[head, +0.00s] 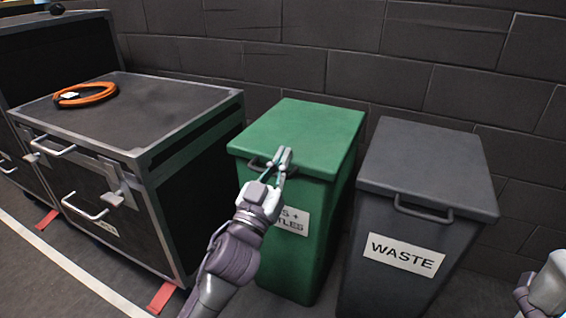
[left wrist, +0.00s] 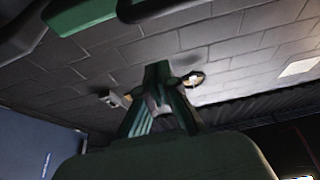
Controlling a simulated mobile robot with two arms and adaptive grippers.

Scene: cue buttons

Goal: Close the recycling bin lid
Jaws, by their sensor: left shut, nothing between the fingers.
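The green recycling bin (head: 300,255) stands in the middle of the head view, with a partly covered white label ending in "TLES". Its green lid (head: 305,130) lies flat over the top and looks shut, with a dark handle at the front edge. My left gripper (head: 283,154) is shut and empty. Its fingertips overlap the lid's front edge by the handle; I cannot tell whether they touch. In the left wrist view its fingers (left wrist: 158,75) point toward the brick wall, and a green edge shows at top left.
A grey waste bin (head: 400,245) with a shut lid stands just right of the green bin. A black case (head: 130,110) with metal edges stands at left, an orange cable coil (head: 84,95) on top. A dark brick wall (head: 290,65) is close behind.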

